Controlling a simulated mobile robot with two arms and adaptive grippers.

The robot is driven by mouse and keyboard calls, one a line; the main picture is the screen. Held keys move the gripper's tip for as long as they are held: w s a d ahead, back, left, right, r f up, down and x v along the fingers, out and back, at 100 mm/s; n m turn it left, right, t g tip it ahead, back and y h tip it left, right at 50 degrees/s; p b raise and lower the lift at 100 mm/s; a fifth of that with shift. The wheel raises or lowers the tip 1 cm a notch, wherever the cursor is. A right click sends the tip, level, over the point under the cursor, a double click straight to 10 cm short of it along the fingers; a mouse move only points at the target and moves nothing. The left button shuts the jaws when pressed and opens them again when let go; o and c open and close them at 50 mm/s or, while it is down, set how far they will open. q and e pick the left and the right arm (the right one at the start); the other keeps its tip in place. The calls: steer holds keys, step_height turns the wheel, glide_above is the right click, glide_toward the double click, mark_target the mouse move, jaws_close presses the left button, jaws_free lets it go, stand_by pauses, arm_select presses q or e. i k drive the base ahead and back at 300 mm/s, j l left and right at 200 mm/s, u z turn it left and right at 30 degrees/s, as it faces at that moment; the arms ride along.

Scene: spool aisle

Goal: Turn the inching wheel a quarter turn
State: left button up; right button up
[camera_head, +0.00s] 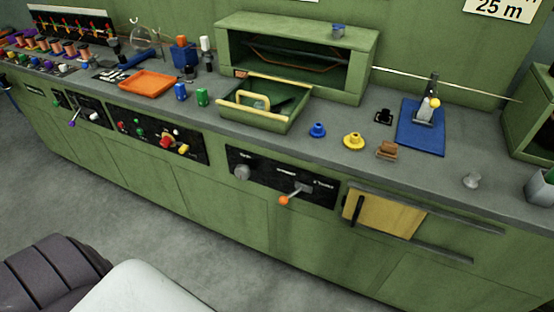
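I cannot tell for sure which part is the inching wheel. A thin pale ring like a handwheel (145,37) stands at the back left of the bench, small and partly unclear. A round grey knob (241,172) sits on the black front panel, left of a lever with an orange ball (284,200). Neither of my grippers is in view.
The grey-topped green bench (330,160) runs across the view. On it are an orange tray (148,84), an open green drawer (265,112), a blue mat with a clamp-like tool (418,138) and small coloured spools.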

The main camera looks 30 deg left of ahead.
mark_target(242, 171)
steer(key=u, duration=0.9)
